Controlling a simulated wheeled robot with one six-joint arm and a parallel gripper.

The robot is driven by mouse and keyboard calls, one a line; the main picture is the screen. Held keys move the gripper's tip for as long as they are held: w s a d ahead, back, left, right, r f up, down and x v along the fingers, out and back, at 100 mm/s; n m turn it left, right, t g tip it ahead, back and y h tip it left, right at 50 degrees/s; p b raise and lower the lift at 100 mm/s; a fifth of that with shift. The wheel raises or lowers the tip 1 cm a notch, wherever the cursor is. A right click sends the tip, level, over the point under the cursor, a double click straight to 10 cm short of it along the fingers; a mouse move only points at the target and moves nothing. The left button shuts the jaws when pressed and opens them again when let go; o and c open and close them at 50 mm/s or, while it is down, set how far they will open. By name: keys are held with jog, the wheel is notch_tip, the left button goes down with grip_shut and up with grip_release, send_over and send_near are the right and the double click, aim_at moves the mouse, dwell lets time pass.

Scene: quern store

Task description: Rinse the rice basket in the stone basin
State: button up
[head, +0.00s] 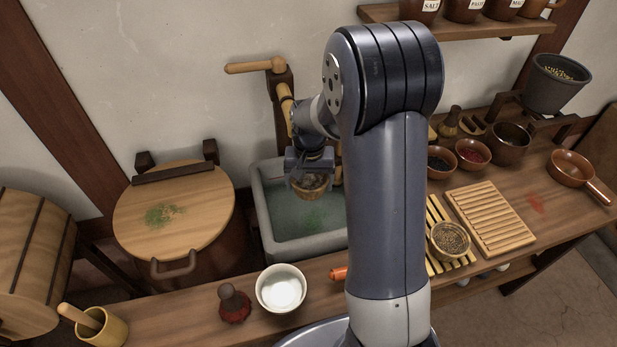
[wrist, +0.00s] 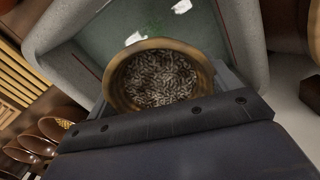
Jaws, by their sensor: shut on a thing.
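My gripper (head: 309,168) is shut on a small round basket (head: 308,191) over the stone basin (head: 262,212). In the wrist view the same basket (wrist: 112,88) has a tan rim and is filled with dark grey-brown grains, seen from above. The grey basin (wrist: 52,28) holds greenish water (head: 290,222), with green specks on its surface. The basket appears to be above the water, but its underside is hidden, so I cannot tell the gap. My arm hides the basin's right side in the head view.
A wooden-lidded barrel (head: 190,195) stands left of the basin, and a wooden spout (head: 284,97) rises behind it. Another grain-filled bowl (head: 450,240), a slatted board (head: 489,217) and several bowls crowd the right counter.

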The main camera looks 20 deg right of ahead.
jog(key=shift+f+b, duration=5.55)
jog(key=shift+f, duration=2.3)
jog(key=shift+r, duration=0.1)
jog(key=shift+r+p, duration=5.9)
jog(key=shift+r, duration=1.95)
